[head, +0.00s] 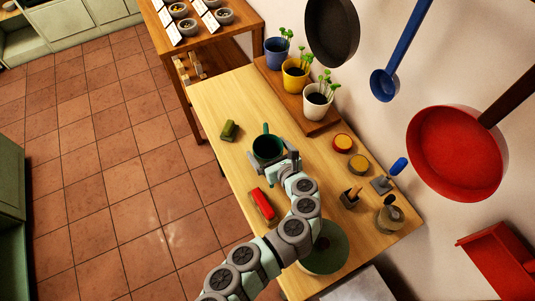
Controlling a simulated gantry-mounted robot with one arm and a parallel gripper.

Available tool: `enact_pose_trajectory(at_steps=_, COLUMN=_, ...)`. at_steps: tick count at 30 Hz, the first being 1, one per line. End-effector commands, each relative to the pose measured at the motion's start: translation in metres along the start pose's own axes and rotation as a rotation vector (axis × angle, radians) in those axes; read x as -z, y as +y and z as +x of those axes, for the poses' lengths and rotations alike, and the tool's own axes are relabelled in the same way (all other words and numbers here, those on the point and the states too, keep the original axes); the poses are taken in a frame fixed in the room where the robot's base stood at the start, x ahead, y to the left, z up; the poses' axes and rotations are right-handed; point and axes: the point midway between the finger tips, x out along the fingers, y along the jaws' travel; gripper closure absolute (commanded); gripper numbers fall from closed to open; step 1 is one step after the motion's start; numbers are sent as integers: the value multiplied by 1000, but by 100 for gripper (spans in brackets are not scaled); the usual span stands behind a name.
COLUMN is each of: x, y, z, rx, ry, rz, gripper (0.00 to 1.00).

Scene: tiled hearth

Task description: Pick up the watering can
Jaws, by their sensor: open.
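The watering can (266,147) is dark green and stands on the wooden table, near its middle. A thin green part rises from its far side. The gripper and wrist hide part of the can's near side. I cannot tell whether the fingers touch the can.
Blue, yellow and white (317,100) plant pots stand on a wooden board at the back. Yellow-topped round tins (343,143) and small tools sit at the right. Pans (455,150) hang on the wall.

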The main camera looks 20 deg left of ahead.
Motion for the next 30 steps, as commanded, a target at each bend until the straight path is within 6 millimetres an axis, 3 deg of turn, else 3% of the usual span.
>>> enact_pose_trajectory(at_steps=3, x=2, y=2, z=14, rx=-5, ry=0, rz=-2, gripper=0)
enact_pose_trajectory(at_steps=10, x=0, y=1, z=14, rx=-2, ry=1, rz=0, gripper=2)
enact_pose_trajectory(at_steps=30, x=1, y=1, z=14, rx=-2, ry=1, rz=0, gripper=56)
